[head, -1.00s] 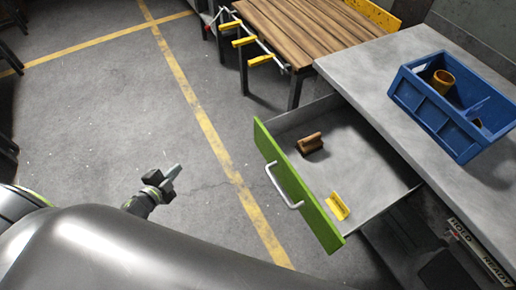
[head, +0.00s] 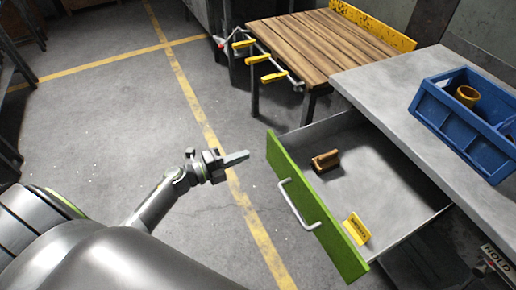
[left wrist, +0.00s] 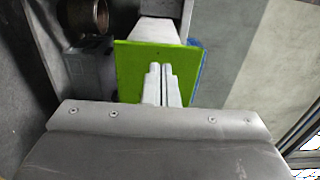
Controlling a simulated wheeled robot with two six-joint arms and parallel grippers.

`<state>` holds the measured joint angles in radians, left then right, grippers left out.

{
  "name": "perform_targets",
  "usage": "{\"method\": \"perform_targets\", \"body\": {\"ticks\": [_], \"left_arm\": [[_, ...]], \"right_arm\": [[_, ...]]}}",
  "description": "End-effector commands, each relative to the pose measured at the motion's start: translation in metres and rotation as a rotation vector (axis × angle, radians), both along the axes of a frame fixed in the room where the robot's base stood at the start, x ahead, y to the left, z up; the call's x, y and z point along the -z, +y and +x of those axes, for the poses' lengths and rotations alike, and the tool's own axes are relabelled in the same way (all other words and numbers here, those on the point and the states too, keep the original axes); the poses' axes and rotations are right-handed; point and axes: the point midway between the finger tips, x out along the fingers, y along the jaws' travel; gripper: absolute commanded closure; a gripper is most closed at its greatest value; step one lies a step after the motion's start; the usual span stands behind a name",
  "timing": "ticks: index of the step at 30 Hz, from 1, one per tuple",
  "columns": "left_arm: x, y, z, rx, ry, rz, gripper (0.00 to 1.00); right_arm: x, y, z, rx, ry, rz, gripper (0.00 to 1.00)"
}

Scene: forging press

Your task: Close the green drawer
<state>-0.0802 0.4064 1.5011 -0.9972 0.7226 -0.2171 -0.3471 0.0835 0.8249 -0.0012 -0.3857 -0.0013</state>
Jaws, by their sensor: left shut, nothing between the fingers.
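The green drawer (head: 312,212) is pulled out from under the grey worktop, with its green front facing left and a pale bar handle (head: 297,205) on it. Inside lie a brown wooden piece (head: 326,161) and a yellow block (head: 356,229). My left gripper (head: 236,158) is shut and empty, to the left of the drawer front near its far end, with a gap between. In the left wrist view, the shut fingers (left wrist: 161,84) show in front of a green panel (left wrist: 130,68). My right gripper is not in view.
A blue crate (head: 462,131) with a yellow-brown cup stands on the grey worktop (head: 385,78). A wooden-topped table (head: 318,45) with yellow-handled clamps (head: 273,76) stands behind the drawer. The floor left of the drawer is clear, with yellow lines.

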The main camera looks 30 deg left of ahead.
Motion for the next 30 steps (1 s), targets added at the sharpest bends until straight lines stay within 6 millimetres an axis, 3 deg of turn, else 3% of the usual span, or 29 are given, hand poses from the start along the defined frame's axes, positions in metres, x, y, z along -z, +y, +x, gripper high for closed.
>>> {"method": "perform_targets", "body": {"ticks": [4, 10, 30], "left_arm": [[-0.002, -0.018, 0.024, -0.001, -0.001, -0.003, 1.00], [0.000, -0.032, 0.041, -0.001, 0.001, -0.001, 1.00], [0.000, -0.040, 0.051, -0.001, 0.001, -0.002, 1.00]], "right_arm": [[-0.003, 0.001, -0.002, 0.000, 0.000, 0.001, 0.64], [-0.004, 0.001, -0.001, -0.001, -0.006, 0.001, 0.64], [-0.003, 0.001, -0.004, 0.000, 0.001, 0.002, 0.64]]}}
